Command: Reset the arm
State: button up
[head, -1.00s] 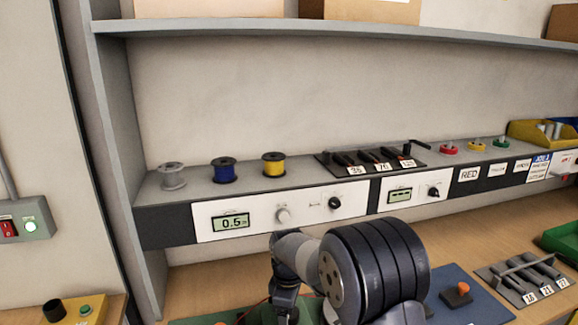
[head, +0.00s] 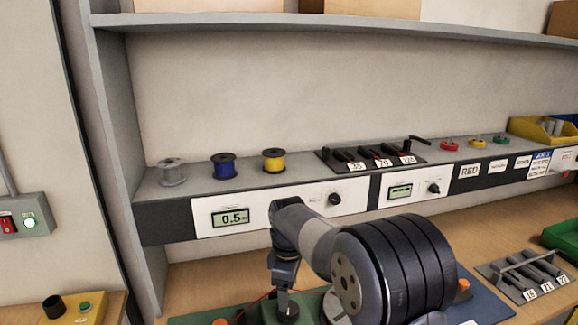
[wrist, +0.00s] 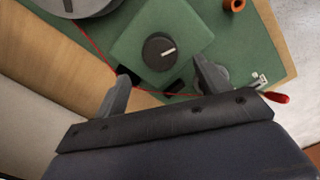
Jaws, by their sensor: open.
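My gripper (wrist: 165,82) is open and empty in the wrist view, its two fingers spread wide above a green block with a black knob (wrist: 159,51). The knob carries a white pointer line and shows between the fingers. I cannot tell any contact. A thin red wire (wrist: 97,47) runs past the block and between the fingers. In the head view my arm reaches down over the bench, and the gripper (head: 284,302) is small and partly hidden at the bottom edge, above the green board.
A shelf (head: 150,190) behind the arm holds grey, blue (head: 224,168) and yellow (head: 274,160) spools and a black rack (head: 368,158). A panel with a 0.5 display (head: 231,218) fronts it. Another rack (head: 528,276) stands on the bench at right. A yellow button box (head: 70,308) is at lower left.

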notch_tip(320, 180, up, 3)
jog(key=shift+s, duration=0.1)
notch_tip(320, 180, down, 10)
jog(key=shift+p, duration=0.45)
jog(key=shift+r+m, duration=0.15)
jog(key=shift+m, duration=1.15)
jog(key=m, duration=0.6)
jog(key=shift+p, duration=0.35)
jog(key=m, duration=0.4)
jog(key=shift+r+m+p, duration=0.1)
jog(key=shift+m+p, duration=0.3)
jog(key=m+p, duration=0.1)
jog(key=m, duration=0.3)
jog(key=shift+m, duration=0.3)
jog(key=shift+r, duration=1.15)
